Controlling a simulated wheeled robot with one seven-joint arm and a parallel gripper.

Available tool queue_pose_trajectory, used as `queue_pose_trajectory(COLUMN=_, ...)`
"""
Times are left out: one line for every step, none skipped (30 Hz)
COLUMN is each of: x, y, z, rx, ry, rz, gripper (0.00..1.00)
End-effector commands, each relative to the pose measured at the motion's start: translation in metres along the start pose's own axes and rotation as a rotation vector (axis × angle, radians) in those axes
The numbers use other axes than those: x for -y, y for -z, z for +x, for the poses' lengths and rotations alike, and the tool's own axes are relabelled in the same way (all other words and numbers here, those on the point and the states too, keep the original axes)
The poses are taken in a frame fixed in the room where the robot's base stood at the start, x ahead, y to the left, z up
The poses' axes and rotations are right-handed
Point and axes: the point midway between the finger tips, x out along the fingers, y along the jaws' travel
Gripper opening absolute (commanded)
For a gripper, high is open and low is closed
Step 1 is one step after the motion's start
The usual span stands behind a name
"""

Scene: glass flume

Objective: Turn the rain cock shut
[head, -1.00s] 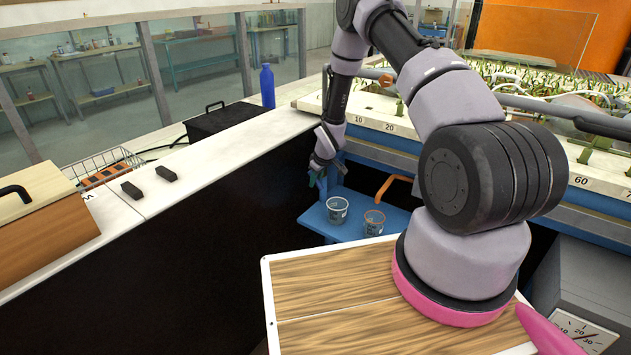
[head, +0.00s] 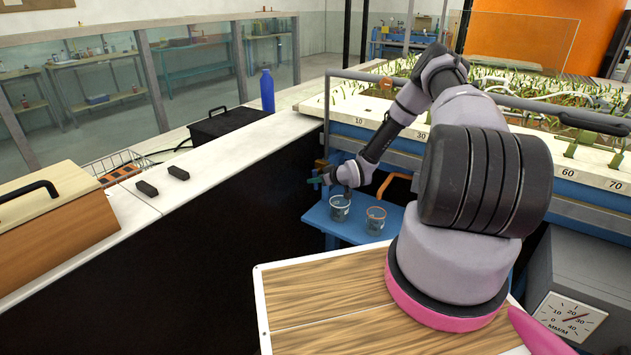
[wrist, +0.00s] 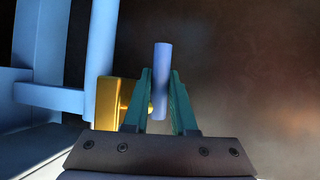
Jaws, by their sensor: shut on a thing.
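In the wrist view the rain cock shows as a brass body (wrist: 115,98) with a blue lever (wrist: 162,58) beside it. The lever stands upright between the two green fingers of my gripper (wrist: 161,78), which is shut on it. The lever's top end sticks out past the fingertips. In the head view my gripper (head: 318,180) is small, at the blue stand's left end, and the lever cannot be made out there.
A blue shelf (head: 348,228) holds a clear beaker (head: 340,209) and an orange-rimmed beaker (head: 375,221) close to my gripper. An orange pipe (head: 392,180) hangs over it. The planted flume (head: 470,142) lies behind. A dial (head: 572,318) stands at the lower right.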

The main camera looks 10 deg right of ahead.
Motion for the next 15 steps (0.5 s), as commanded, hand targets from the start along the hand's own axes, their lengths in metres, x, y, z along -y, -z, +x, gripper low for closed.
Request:
queue_pose_trajectory(x=-0.0012, y=-0.0011, z=0.0003, rx=-0.023, ry=0.000, rz=0.007, gripper=0.00)
queue_pose_trajectory(x=-0.0010, y=-0.0007, z=0.0007, rx=-0.036, ry=0.001, rz=0.008, gripper=0.00)
queue_pose_trajectory(x=-0.0005, y=-0.0009, z=0.0012, rx=-0.051, ry=0.003, rz=0.011, gripper=0.00)
queue_pose_trajectory(x=-0.0005, y=-0.0007, z=0.0014, rx=-0.061, ry=0.003, rz=0.013, gripper=0.00)
queue_pose_trajectory(x=-0.0007, y=-0.0002, z=0.0015, rx=-0.071, ry=0.004, rz=0.015, gripper=0.00)
queue_pose_trajectory(x=-0.0005, y=0.0001, z=0.0018, rx=-0.082, ry=0.005, rz=0.017, gripper=0.00)
queue_pose_trajectory(x=-0.0001, y=0.0001, z=0.0020, rx=-0.088, ry=0.006, rz=0.018, gripper=0.00)
queue_pose_trajectory(x=0.0002, y=0.0002, z=0.0022, rx=-0.094, ry=0.007, rz=0.019, gripper=0.00)
queue_pose_trajectory(x=0.0005, y=0.0004, z=0.0025, rx=-0.101, ry=0.008, rz=0.019, gripper=0.00)
queue_pose_trajectory(x=0.0005, y=0.0005, z=0.0026, rx=-0.105, ry=0.008, rz=0.020, gripper=0.00)
queue_pose_trajectory(x=0.0006, y=0.0007, z=0.0027, rx=-0.108, ry=0.009, rz=0.020, gripper=0.00)
queue_pose_trajectory(x=0.0006, y=0.0008, z=0.0027, rx=-0.111, ry=0.009, rz=0.020, gripper=0.00)
queue_pose_trajectory(x=0.0006, y=0.0008, z=0.0028, rx=-0.113, ry=0.009, rz=0.020, gripper=0.00)
queue_pose_trajectory(x=0.0006, y=0.0009, z=0.0028, rx=-0.114, ry=0.009, rz=0.020, gripper=0.00)
queue_pose_trajectory(x=0.0006, y=0.0009, z=0.0028, rx=-0.115, ry=0.009, rz=0.020, gripper=0.00)
